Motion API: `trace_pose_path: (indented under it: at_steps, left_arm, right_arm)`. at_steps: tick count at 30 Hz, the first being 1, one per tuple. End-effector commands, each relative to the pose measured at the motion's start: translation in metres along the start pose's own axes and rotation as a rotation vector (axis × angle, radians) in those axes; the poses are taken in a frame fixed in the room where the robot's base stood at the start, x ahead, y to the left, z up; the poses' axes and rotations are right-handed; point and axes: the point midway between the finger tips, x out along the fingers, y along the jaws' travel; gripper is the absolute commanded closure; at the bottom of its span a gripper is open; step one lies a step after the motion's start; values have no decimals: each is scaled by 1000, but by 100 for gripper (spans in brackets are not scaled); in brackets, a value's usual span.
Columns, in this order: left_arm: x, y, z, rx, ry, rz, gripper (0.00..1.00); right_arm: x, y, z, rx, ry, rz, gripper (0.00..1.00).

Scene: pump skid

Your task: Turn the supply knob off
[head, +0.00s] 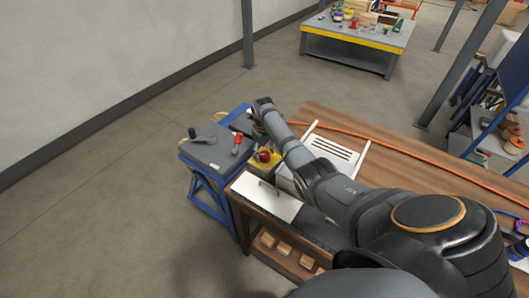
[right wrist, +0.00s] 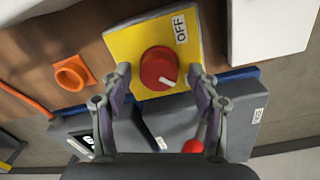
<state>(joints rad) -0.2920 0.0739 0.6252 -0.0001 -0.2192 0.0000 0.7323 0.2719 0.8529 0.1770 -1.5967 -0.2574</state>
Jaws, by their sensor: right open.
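The supply knob is a round red knob (right wrist: 158,66) with a white pointer mark, on a yellow plate (right wrist: 122,45). An OFF label (right wrist: 180,28) is at the plate's upper right in the right wrist view. The white mark points to the lower right, away from the label. My right gripper (right wrist: 160,74) is open, with one finger on each side of the knob; I cannot tell whether they touch it. In the head view, the red knob (head: 264,155) sits on its yellow box (head: 254,168) close to my right wrist. My left gripper is not in view.
A grey unit with a red-handled lever (head: 237,140) stands on a blue frame beside the wooden bench (head: 395,160). An orange hose (head: 400,162) runs along the bench. A white slotted panel (head: 333,152) is near my right forearm. An orange cone-like part (right wrist: 73,73) lies left of the plate.

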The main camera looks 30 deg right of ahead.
Motion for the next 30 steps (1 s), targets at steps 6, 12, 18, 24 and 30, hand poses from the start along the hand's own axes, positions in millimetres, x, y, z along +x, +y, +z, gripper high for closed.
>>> trace_pose_path:
  at_steps: [6, 12, 18, 24, 30]
  left_arm:
    - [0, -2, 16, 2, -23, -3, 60]
    - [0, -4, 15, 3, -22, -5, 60]
    - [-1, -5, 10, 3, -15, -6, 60]
    - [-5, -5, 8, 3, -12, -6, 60]
    - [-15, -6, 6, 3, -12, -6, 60]
  right_arm:
    - [0, 0, 0, 0, 0, 0, 57]
    - [-1, 0, 0, 0, 0, 0, 85]
    - [-1, 0, 0, -4, 0, 0, 93]
    - [-2, 0, 0, -54, 1, 0, 93]
    - [-4, 0, 0, -181, 4, -1, 93]
